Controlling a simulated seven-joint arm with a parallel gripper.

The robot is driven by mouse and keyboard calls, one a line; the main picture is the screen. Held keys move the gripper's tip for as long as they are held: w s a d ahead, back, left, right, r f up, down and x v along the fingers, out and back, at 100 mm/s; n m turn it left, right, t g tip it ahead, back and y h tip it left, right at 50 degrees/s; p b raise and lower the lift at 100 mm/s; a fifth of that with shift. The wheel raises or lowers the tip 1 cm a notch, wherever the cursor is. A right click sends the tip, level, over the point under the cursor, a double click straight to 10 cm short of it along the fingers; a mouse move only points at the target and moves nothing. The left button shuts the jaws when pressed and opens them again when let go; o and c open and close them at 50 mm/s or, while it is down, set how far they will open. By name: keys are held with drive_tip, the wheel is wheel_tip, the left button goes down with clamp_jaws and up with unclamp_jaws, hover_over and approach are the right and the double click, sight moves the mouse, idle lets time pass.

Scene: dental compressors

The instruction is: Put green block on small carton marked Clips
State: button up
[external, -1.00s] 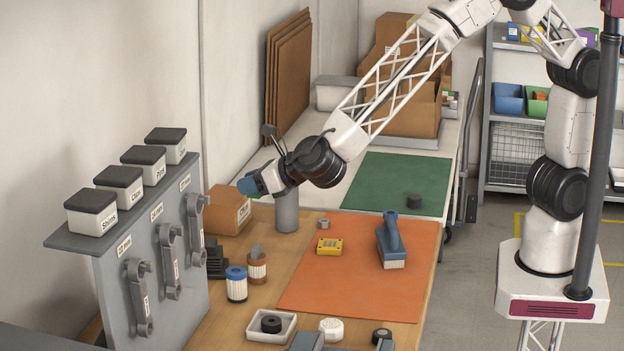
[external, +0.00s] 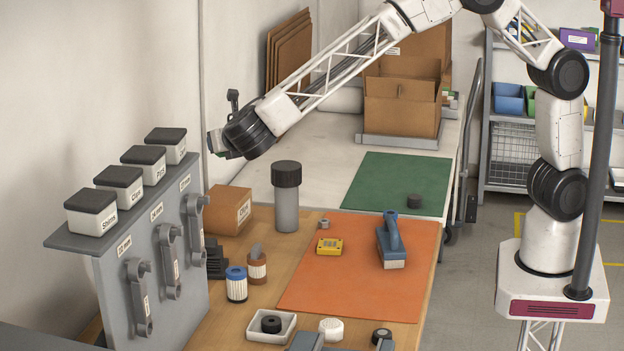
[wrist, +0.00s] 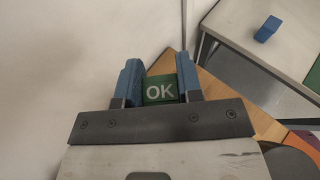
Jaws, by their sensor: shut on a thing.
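A green block (wrist: 159,90) marked "OK" sits between the two blue fingers of my gripper (wrist: 160,82) in the wrist view. My gripper is shut on it. In the external view my gripper (external: 217,144) is in the air, right of and above the shelf with the small cartons; the block is hardly visible there. The small carton marked Clips (external: 119,194) is white with a dark lid, second from the front in a row on the grey shelf. Its top looks clear. The wrist view does not show the carton.
The cartons Shims (external: 91,218) and Pins (external: 144,172) flank Clips, with another carton behind. A tall grey cylinder (external: 286,205) and a cardboard box (external: 229,208) stand on the bench below. Wrenches (external: 139,297) hang on the rack front. A wall rises behind.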

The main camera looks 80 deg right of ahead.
hover_over(223, 193)
drive_tip(key=shift+f, duration=3.1)
drive_tip(key=shift+f, duration=0.1)
drive_tip(key=shift+f, duration=1.8)
drive_tip(key=shift+f, duration=0.1)
drive_tip(key=o, duration=0.9)
